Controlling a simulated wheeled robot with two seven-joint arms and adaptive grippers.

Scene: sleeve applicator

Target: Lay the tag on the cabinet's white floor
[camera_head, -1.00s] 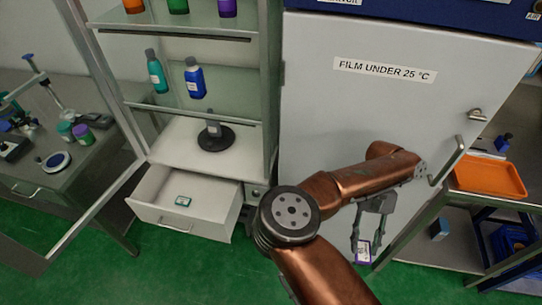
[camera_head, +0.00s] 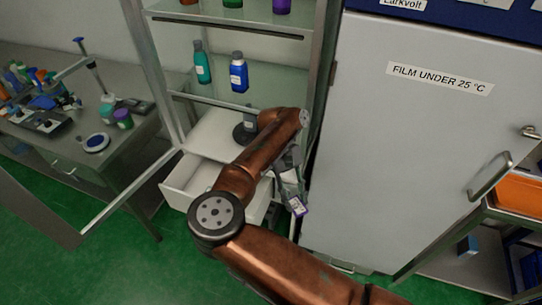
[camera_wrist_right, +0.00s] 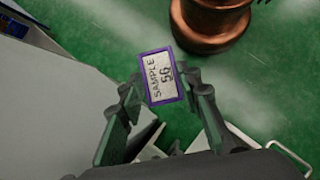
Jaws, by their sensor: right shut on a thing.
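The tag (camera_wrist_right: 162,77) is a small white card with a purple rim, reading "SAMPLE 56" in the right wrist view. My right gripper (camera_wrist_right: 162,90) is shut on it, with a fingertip at each side. In the head view the tag (camera_head: 298,208) hangs at the tip of my right gripper (camera_head: 291,190), in front of the gap between the open cabinet and the grey fridge. The cabinet's white floor (camera_head: 210,133) is behind and left of the gripper, partly hidden by my right arm. My left gripper is not in view.
A dark round stand (camera_head: 240,135) is on the white floor, partly behind my arm. The open drawer (camera_head: 181,190) juts out below. Bottles (camera_head: 238,72) stand on the glass shelf above. The grey fridge (camera_head: 400,150) is close on the right. The open glass door's frame (camera_head: 130,192) is left.

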